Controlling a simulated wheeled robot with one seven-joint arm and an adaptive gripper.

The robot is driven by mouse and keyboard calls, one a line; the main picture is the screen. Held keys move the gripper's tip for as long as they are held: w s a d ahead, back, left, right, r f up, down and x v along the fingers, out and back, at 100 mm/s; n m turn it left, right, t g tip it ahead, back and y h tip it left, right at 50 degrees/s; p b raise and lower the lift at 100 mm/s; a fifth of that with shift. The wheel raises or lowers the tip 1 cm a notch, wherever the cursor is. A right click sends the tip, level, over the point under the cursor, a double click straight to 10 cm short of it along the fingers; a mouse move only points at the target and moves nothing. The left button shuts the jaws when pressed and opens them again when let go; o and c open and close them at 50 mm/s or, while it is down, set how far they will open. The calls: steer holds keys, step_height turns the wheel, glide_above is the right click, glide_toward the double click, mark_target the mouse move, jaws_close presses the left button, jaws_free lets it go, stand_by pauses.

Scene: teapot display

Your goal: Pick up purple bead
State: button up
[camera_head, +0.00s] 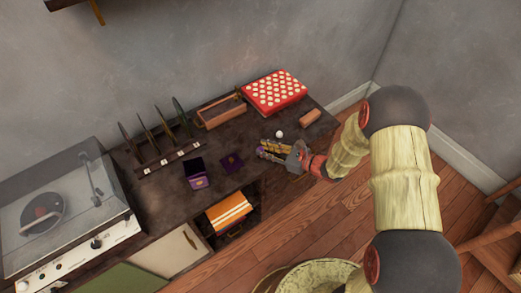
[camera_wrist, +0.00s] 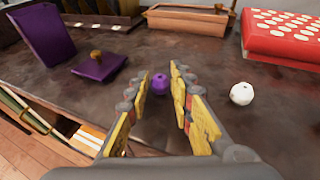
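The purple bead (camera_wrist: 160,84) is a small round ball on the dark cabinet top. In the wrist view it sits between the open fingers of my gripper (camera_wrist: 169,88), near the fingertips, with a gap on either side. In the head view my gripper (camera_head: 263,149) is low over the cabinet's front edge, with its fingers pointing left; a bit of purple (camera_head: 259,149) shows at the fingertips. I cannot tell if either finger touches the bead.
A white bead (camera_wrist: 241,93) lies right of my fingers. A purple box (camera_head: 197,181) and purple lid (camera_head: 232,161) stand left. A red dotted box (camera_head: 274,92), wooden tray (camera_head: 221,111) and brown block (camera_head: 310,117) are farther back. A record player (camera_head: 60,205) fills the left end.

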steer(key=shift+c, duration=1.3)
steer(key=shift+r, duration=0.15)
